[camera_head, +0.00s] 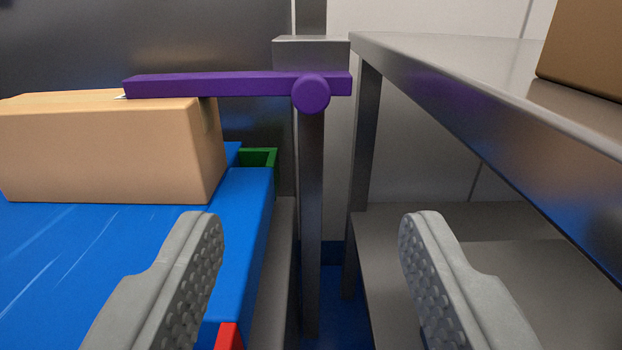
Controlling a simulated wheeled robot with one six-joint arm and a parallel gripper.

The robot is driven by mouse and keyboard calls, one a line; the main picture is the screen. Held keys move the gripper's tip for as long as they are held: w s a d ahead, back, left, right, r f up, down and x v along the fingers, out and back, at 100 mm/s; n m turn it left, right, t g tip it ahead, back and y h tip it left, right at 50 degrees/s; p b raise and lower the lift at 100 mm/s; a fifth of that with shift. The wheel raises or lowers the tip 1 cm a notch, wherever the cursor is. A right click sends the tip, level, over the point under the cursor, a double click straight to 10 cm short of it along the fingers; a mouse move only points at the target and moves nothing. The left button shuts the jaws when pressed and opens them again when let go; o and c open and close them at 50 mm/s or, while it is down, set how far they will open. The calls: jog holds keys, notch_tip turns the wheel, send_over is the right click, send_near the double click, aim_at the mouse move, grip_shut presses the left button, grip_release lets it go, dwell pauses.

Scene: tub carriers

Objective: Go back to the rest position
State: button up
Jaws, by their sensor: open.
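My gripper (310,232) shows at the bottom of the camera_head view, with its two grey ridged fingers wide apart. Nothing is between the fingers but a view of the gap and a metal post behind. The gripper is open and empty. No marker of a rest position shows in this view.
A cardboard box (110,150) sits on a blue surface (90,260) at left. A purple bar (220,85) with a round knob reaches from a metal post (312,180) over the box. A steel table (460,85) stands at right, carrying a brown box (585,50). A green container (262,158) shows behind.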

jog(key=s+r, duration=0.3)
jog(key=r, duration=0.6)
jog(key=s+r, duration=0.3)
jog(key=r, duration=0.7)
jog(key=s+r, duration=0.4)
jog(key=r, duration=0.5)
jog(key=s+r, duration=0.8)
jog(key=s, duration=0.3)
jog(key=s+r, duration=0.7)
jog(key=s, duration=0.4)
jog(key=shift+s+r+g, duration=0.3)
jog(key=shift+s+r, duration=0.05)
jog(key=shift+r, duration=0.05)
